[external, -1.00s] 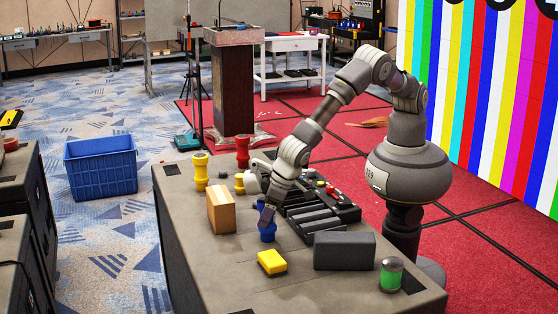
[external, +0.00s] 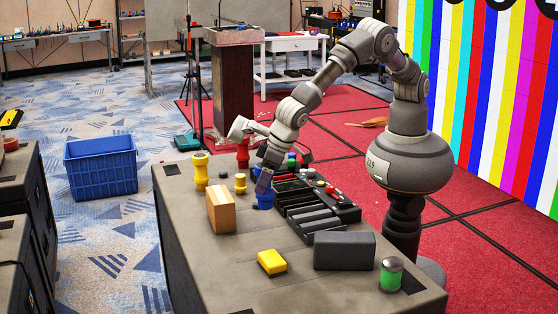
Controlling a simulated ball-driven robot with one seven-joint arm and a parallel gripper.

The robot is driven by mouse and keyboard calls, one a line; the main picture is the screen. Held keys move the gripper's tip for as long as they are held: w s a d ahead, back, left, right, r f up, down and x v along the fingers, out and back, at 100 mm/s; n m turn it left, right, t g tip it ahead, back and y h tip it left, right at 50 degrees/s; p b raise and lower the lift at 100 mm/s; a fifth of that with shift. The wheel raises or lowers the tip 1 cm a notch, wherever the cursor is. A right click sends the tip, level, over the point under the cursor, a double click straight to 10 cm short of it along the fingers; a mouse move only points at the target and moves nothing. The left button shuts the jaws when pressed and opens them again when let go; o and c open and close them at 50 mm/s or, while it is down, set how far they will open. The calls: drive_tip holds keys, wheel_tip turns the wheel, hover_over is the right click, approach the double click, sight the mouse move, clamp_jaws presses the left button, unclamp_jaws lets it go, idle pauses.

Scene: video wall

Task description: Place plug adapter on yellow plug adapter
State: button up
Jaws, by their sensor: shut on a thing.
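A blue plug adapter (external: 265,202) is held in my gripper (external: 264,190), which is shut on its upper part. It is beside the left edge of the black tray; I cannot tell how far above the table it is. A tall yellow spool-shaped piece (external: 201,173) stands upright at the table's far left corner. A smaller yellow piece (external: 240,184) stands to its right, left of my gripper and apart from it. I cannot tell which of the two is the yellow plug adapter.
A brown box (external: 221,211) stands close to the left of my gripper. A red spool-shaped piece (external: 243,155) is behind. The black tray (external: 310,224) is to the right. A yellow block (external: 271,262), a dark grey block (external: 344,251) and a green can (external: 391,274) are nearer. The front left tabletop is clear.

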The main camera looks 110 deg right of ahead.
drive_tip(key=s+d+r+p, duration=0.2)
drive_tip(key=d+r+p, duration=0.1)
drive_tip(key=d, duration=0.8)
drive_tip(key=s+d+r+p, duration=0.1)
drive_tip(key=d+r+p, duration=0.15)
drive_tip(key=d, duration=0.95)
drive_tip(key=s+d+r+p, duration=0.2)
drive_tip(key=d+r+p, duration=0.1)
drive_tip(key=d, duration=0.8)
drive_tip(key=w+d+f+b, duration=0.1)
drive_tip(key=w+f, duration=0.1)
drive_tip(key=w, duration=0.3)
drive_tip(key=w+d+f+b, duration=0.1)
drive_tip(key=w+d, duration=0.1)
drive_tip(key=w, duration=0.3)
drive_tip(key=w+d+f+b, duration=0.1)
drive_tip(key=w+f, duration=0.1)
drive_tip(key=w, duration=0.3)
drive_tip(key=shift+d+f, duration=0.3)
drive_tip(key=shift+d, duration=0.1)
drive_tip(key=shift+s+r, duration=0.1)
drive_tip(key=o, duration=0.8)
drive_tip(key=shift+f, duration=0.2)
drive_tip(key=shift+c, duration=0.2)
drive_tip(key=o, duration=0.4)
